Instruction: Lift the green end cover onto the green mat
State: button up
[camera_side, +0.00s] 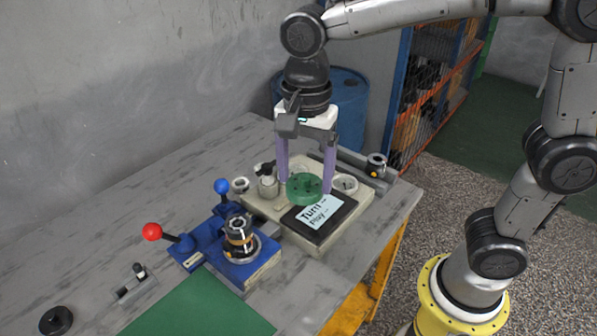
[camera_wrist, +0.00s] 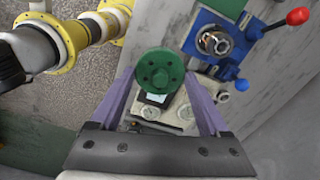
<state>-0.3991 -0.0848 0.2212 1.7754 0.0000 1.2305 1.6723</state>
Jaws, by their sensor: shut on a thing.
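The green end cover (camera_side: 304,189) is a round disc with holes in its face. My gripper (camera_side: 306,183) points down with its two purple fingers on either side of the cover and is shut on it. The cover is over the beige fixture plate (camera_side: 270,212), beside the black "Turn / Play" display; the gap beneath it is hard to judge. In the wrist view the cover (camera_wrist: 159,72) sits between the fingertips (camera_wrist: 159,80). The green mat (camera_side: 200,310) lies flat and bare at the table's front, left of the cover; its edge shows in the wrist view (camera_wrist: 226,6).
The blue fixture (camera_side: 262,263) holds the motor body (camera_side: 239,238) between cover and mat. A red-knobbed lever (camera_side: 153,232) and a blue-knobbed lever (camera_side: 221,186) stick up there. Small metal parts sit on the beige plate. The table's back left is clear.

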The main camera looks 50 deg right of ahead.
jog(key=shift+r, duration=0.2)
jog(key=shift+r, duration=0.65)
dwell(0.4)
